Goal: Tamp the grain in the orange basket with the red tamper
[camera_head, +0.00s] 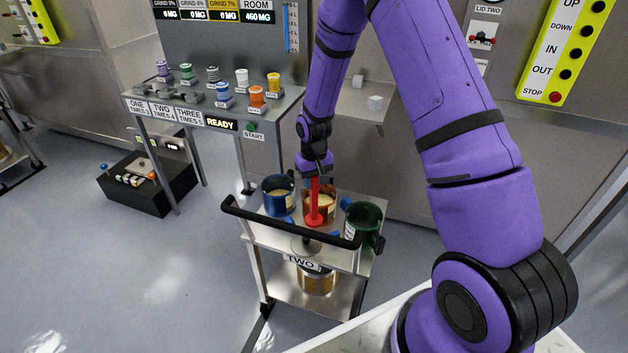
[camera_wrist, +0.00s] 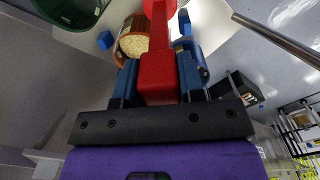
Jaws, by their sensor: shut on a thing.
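My gripper (camera_head: 318,171) is shut on the red tamper (camera_head: 315,203). In the wrist view the gripper's blue fingers (camera_wrist: 158,80) clasp the tamper's thick red handle (camera_wrist: 157,75). The tamper hangs upright, with its round red foot in front of the orange basket (camera_head: 331,206) in the head view. The orange basket stands on the trolley and also shows in the wrist view (camera_wrist: 124,44), with pale grain (camera_wrist: 134,45) inside. In the wrist view the foot is beside the basket's opening, not over the visible grain. I cannot tell the foot's height.
A blue basket (camera_head: 269,197) stands left of the orange one, and a green basket (camera_head: 371,219) stands right on the same trolley (camera_head: 362,264). A black handle bar (camera_head: 285,230) runs along the trolley's front. A bench with colored cups (camera_head: 243,76) stands behind left.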

